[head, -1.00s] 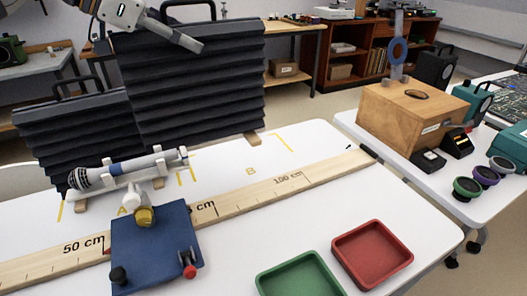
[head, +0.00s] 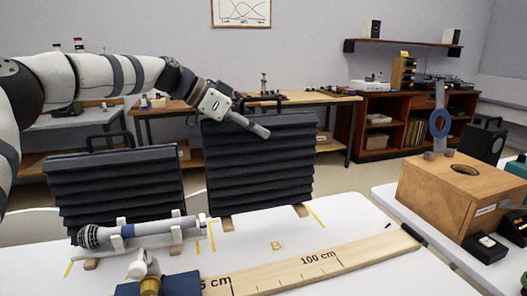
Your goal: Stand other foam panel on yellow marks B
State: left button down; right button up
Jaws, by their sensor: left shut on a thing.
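One dark ribbed foam panel (head: 262,165) is upright at the table's back edge, behind the letter B (head: 275,246). Its wooden feet are at the tabletop between the yellow marks (head: 315,214); I cannot tell whether they bear its full weight. My left gripper (head: 257,126) is at the panel's top edge, shut on the panel; the exact grip is partly hidden. The first foam panel (head: 115,190) stands to the left, behind the microphone (head: 130,232) on its white holder. My right gripper is not in view.
A wooden ruler (head: 310,262) lies in front of the panels. A blue plate (head: 158,287) with a brass knob is at the bottom edge. A wooden box (head: 450,195) stands on the right table. White tabletop around B is clear.

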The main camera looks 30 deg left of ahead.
aim_at(259, 147)
pick_arm(q)
jog(key=shift+w+a+f, duration=0.1)
jog(key=shift+w+f, duration=0.25)
jog(key=shift+f, duration=0.5)
jog(key=shift+w+d+f, duration=0.1)
jog(key=shift+w+f, duration=0.2)
jog(key=shift+f, duration=0.5)
jog(key=shift+w+a+f, duration=0.1)
jog(key=shift+w+f, duration=0.25)
jog(key=shift+f, duration=0.5)
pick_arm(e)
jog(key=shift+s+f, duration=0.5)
pick_arm(q)
jog(key=shift+f+b, duration=0.1)
jog(key=shift+b, duration=0.2)
jog(key=shift+f, duration=0.15)
jog(key=c, duration=1.1)
grip_release()
